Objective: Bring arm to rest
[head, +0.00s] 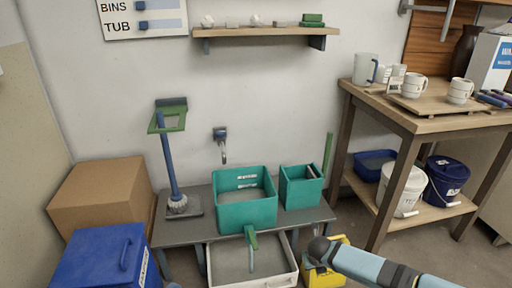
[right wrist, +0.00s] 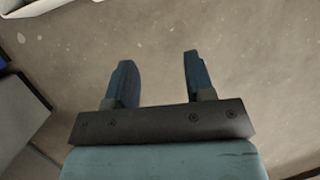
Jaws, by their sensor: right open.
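My right arm (head: 375,270) reaches in from the lower right of the head view, its dark rounded part over the yellow bucket. My right gripper (right wrist: 160,60) shows in the right wrist view, with two blue fingers apart and nothing between them. Bare speckled floor (right wrist: 155,35) lies beyond the fingers. I cannot make out the right gripper in the head view. My left gripper is not in view.
Two teal bins (head: 247,215) (head: 301,193) stand on a low grey bench (head: 215,231). A white-rimmed tray (head: 236,284) and a yellow bucket (head: 322,276) are in front. A cardboard box (head: 100,196) and blue bin (head: 98,260) are left. A wooden table (head: 432,124) stands right.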

